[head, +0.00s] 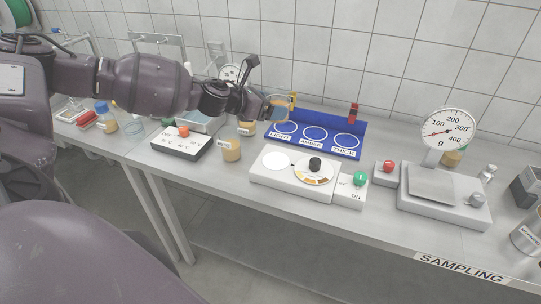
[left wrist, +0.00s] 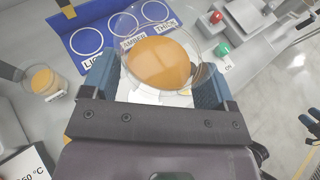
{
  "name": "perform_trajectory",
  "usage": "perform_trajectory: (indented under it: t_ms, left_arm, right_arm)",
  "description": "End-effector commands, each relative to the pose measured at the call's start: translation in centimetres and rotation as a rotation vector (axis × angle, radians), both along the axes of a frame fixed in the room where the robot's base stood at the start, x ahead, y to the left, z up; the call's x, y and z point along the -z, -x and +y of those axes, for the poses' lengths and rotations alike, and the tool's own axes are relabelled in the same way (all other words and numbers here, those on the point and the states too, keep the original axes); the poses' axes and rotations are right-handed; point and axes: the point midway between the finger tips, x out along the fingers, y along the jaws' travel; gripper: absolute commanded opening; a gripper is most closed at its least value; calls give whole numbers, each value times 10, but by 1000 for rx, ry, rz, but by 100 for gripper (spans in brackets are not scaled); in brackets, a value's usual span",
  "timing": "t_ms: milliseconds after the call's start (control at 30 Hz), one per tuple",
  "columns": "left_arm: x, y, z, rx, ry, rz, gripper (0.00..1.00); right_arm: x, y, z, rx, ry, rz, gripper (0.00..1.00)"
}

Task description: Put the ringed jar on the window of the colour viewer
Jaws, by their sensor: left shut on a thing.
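My left gripper (head: 271,106) is shut on a clear jar with amber contents, held above the bench. In the left wrist view the jar (left wrist: 160,62) sits between the two blue finger pads of the gripper (left wrist: 155,85), its round rim facing the camera. I cannot make out a ring mark on it. The colour viewer (head: 262,181) is a white box on the bench, with a bare round white window (head: 275,160) and a colour dial (head: 315,170) with a black knob. The held jar is above and behind the window in the head view.
A blue board (head: 318,134) with rings marked LIGHT, AMBER and THICK lies behind the viewer. Another jar (head: 231,149) stands left of the viewer, near a white control box (head: 181,143). A scale (head: 444,194) stands to the right, past a red button box (head: 385,174).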

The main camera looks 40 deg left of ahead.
Motion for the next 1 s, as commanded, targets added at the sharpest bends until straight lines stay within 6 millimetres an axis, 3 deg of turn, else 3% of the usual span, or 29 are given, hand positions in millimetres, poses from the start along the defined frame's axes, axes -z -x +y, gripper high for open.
perform_trajectory:
  t_ms: [33, 500, 867, 1000]
  left_arm:
    - [13, 0, 1, -2, 0, 2, 48]
    - [100, 0, 0, -3, 2, 2, 48]
    - [122, 0, 1, -2, 1, -1, 48]
    - [141, 0, 0, -3, 2, 1, 48]
  right_arm:
    - [5, -1, 0, -1, 0, 0, 65]
    - [27, 0, 1, -2, 0, 13, 65]
    - [36, 9, -1, 2, 0, 30, 65]
    - [40, 10, -1, 3, 0, 33, 65]
